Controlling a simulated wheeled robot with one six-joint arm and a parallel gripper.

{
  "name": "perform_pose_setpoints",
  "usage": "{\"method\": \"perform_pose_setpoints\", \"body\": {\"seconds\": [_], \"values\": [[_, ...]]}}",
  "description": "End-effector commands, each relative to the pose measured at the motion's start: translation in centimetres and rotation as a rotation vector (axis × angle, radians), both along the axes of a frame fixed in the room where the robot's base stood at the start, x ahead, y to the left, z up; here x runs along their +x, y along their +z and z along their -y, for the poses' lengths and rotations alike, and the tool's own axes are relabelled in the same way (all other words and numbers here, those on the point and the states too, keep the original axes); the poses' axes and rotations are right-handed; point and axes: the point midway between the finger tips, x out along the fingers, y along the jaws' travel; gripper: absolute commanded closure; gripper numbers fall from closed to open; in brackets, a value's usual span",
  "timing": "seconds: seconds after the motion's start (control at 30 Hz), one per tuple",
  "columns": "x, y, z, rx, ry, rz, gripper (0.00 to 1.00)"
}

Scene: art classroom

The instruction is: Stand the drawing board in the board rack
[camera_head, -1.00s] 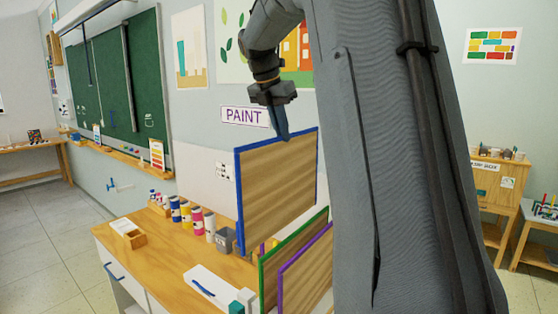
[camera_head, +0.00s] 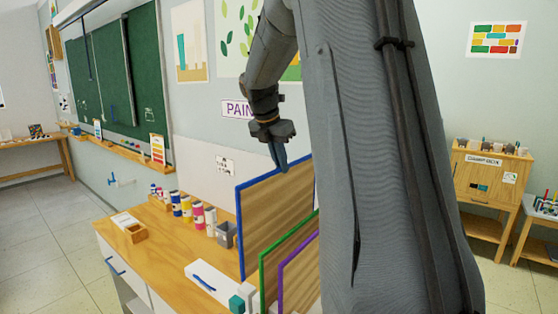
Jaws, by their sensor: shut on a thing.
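My gripper (camera_head: 280,163) points down and is shut on the top edge of a blue-edged drawing board (camera_head: 262,215). The board is upright, with a wood-grain face. A green-edged board (camera_head: 283,248) and a purple-edged board (camera_head: 298,272) stand upright on the near side of it, roughly parallel. Their right parts are behind my arm. The board rack itself is not clearly visible; the boards and the picture's lower edge hide the place where they stand. I cannot tell whether the blue-edged board's lower edge touches anything.
The wooden counter (camera_head: 160,240) carries several paint bottles (camera_head: 197,214), a grey cup (camera_head: 226,235), a small wooden box (camera_head: 131,228) and a white tray (camera_head: 212,280). White and teal blocks (camera_head: 240,300) sit by the boards. A wooden cabinet (camera_head: 486,195) stands at the right.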

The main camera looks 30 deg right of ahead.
Motion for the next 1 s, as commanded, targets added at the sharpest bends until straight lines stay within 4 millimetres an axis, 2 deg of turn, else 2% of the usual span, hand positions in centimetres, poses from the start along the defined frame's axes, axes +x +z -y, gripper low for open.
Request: {"method": "perform_pose_setpoints", "body": {"seconds": [1.0], "values": [[0.1,-6.9,-0.1,-0.001,0.002,0.0,1.0]]}}
